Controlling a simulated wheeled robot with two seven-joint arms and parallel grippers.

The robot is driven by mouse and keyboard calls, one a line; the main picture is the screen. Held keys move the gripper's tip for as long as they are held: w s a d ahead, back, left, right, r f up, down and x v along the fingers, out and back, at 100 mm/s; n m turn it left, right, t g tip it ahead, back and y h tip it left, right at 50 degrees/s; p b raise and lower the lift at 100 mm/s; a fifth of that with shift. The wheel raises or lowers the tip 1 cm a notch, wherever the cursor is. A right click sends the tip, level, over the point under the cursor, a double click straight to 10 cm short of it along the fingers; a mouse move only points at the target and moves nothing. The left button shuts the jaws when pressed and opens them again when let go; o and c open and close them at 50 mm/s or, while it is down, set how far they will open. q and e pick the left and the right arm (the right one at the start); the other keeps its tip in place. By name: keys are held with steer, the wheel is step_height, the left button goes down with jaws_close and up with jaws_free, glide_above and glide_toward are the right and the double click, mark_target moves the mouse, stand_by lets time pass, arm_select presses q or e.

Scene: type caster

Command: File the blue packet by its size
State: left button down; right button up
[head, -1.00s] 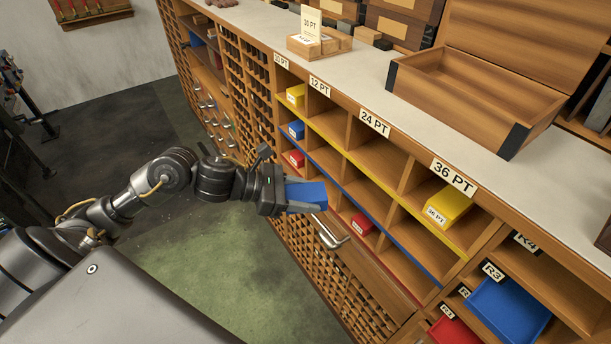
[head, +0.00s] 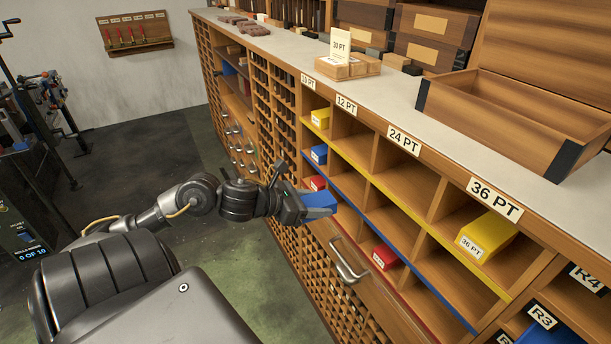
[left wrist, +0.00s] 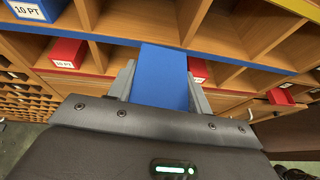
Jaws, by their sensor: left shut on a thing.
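My left gripper (head: 303,208) is shut on the blue packet (head: 318,201) and holds it in front of the cabinet, near its lower left compartments. In the left wrist view the blue packet (left wrist: 163,76) sticks out between the two fingers, pointing at the cabinet. The pigeonhole rack has columns marked 10 PT, 12 PT (head: 346,104), 24 PT (head: 403,140) and 36 PT (head: 495,199). Its shelf edges are yellow (head: 365,168), blue (head: 400,246) and red. Another blue packet (head: 319,153) sits in the 10 PT column. My right gripper is out of view.
Yellow packets sit in the 10 PT (head: 320,118) and 36 PT (head: 487,236) columns. Red packets sit at 10 PT (head: 317,183) and further right (head: 385,257). A drawer handle (head: 348,262) juts out below. Bins marked R3 and R4 (head: 587,280) stand at right. An open wooden case (head: 500,110) lies on top.

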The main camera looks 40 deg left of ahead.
mark_target(325, 192)
arm_select(q)
steer(key=a, duration=0.2)
steer(key=a+n+y, duration=0.1)
steer(key=shift+s+a+f+t, duration=0.1)
steer(key=shift+s+f+t, duration=0.1)
steer(key=shift+f+t, duration=0.1)
steer(key=shift+r, duration=0.1)
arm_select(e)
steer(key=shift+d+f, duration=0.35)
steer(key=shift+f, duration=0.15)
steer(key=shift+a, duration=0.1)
arm_select(q)
steer(key=shift+b, duration=0.3)
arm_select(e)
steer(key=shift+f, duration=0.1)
